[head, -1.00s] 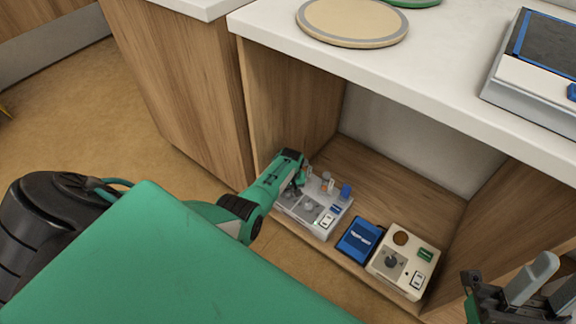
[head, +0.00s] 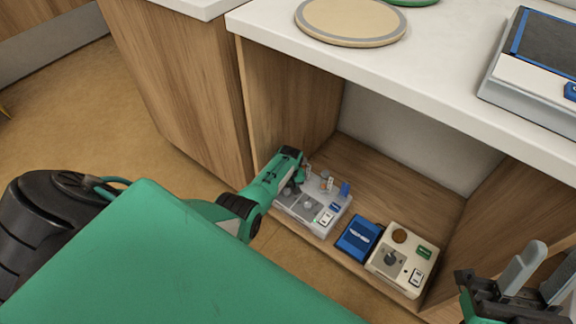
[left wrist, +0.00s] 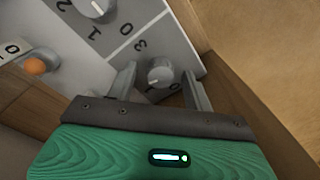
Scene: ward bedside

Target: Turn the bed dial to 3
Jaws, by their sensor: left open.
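A grey control box (head: 328,222) stands at the left of the open shelf, with grey knobs and printed numbers on its top. My left gripper (head: 303,186) is over its left part and hides some of it. In the left wrist view, a round grey knob (left wrist: 160,74) sits between the open fingers of my left gripper (left wrist: 160,88); I cannot tell whether they touch it. Numbers including 3, 0 and 1 surround it; its setting is unclear. A second knob (left wrist: 98,8) is at the top. My right gripper (head: 540,277) is at the lower right, fingers apart and empty.
A blue box (head: 358,238) and a cream box with a dial (head: 402,262) stand right of the grey box. Wooden shelf walls (head: 290,95) and the white counter (head: 400,75) enclose them. An orange knob (left wrist: 35,66) shows in the left wrist view.

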